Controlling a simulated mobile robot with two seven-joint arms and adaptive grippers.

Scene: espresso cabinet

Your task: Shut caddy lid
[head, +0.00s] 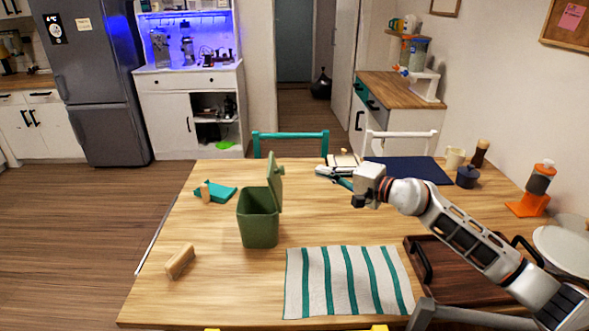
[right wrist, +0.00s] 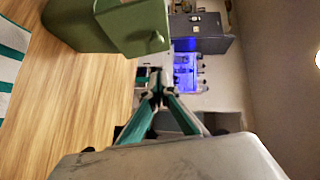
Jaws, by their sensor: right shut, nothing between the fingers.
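The green caddy (head: 258,222) stands on the wooden table left of centre. Its lid (head: 275,181) is open and stands up from the right side of the rim. My right gripper (head: 322,172) is shut and empty, to the right of the raised lid and apart from it, with its fingers pointing left. In the right wrist view, the shut fingertips (right wrist: 155,78) are below the caddy body (right wrist: 72,22) and the lid (right wrist: 138,22), with a gap between. My left gripper is not in view.
A striped cloth (head: 345,281) lies in front of the caddy to the right. A wooden block (head: 180,261) and a teal cloth (head: 222,193) lie to its left. A dark tray (head: 455,270) sits under my right arm. A navy mat (head: 412,170) lies behind.

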